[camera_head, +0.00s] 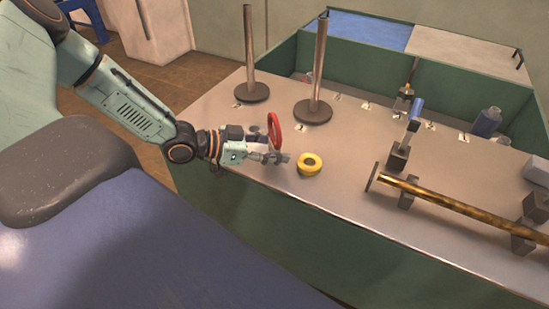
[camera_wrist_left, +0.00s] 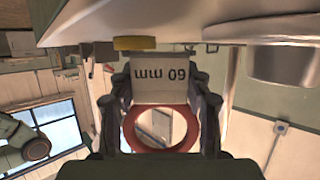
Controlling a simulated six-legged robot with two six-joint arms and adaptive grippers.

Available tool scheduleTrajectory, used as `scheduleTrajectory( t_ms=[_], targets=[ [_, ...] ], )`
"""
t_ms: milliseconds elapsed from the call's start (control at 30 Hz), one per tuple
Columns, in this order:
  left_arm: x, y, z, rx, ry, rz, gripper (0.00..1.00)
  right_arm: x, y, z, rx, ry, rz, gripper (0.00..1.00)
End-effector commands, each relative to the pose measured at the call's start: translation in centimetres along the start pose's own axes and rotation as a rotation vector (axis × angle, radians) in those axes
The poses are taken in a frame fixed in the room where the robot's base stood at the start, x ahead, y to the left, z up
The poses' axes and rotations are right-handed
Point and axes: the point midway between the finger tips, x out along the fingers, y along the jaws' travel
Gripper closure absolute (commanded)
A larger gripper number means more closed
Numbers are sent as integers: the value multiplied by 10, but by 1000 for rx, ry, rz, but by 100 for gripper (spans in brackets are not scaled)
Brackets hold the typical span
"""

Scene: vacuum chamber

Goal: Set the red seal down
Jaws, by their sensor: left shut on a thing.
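The red seal (camera_head: 274,131) is a red ring, held upright in my left gripper (camera_head: 272,152) above the table's near left part. In the left wrist view the red seal (camera_wrist_left: 127,130) sits between the two fingers of my left gripper (camera_wrist_left: 160,110), which are shut on it. My right gripper is not in view.
Two upright posts on round bases (camera_head: 252,92) (camera_head: 313,112) stand behind the gripper. A brass rod (camera_head: 440,203) lies on blocks at the right. The table is clear between the yellow ring and rod.

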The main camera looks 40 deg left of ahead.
Motion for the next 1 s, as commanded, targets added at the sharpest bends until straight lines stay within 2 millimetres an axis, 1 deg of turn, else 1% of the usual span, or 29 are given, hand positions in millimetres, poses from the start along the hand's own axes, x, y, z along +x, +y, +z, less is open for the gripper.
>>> scheduleTrajectory(
  t_ms=[33,100,400,567,600,833,867,1000],
  targets=[
    [4,0,10,1,0,1,82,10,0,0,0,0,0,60],
    [6,0,15,1,1,1,82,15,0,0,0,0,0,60],
    [6,0,14,1,1,0,82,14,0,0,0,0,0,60],
    [7,0,19,1,0,1,82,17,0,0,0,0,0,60],
    [7,0,19,1,0,1,49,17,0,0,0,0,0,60],
    [7,0,18,0,0,0,30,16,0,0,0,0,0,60],
    [7,0,18,0,0,0,28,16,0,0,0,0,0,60],
    [7,0,18,0,1,0,28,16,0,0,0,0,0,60]
  ],
)
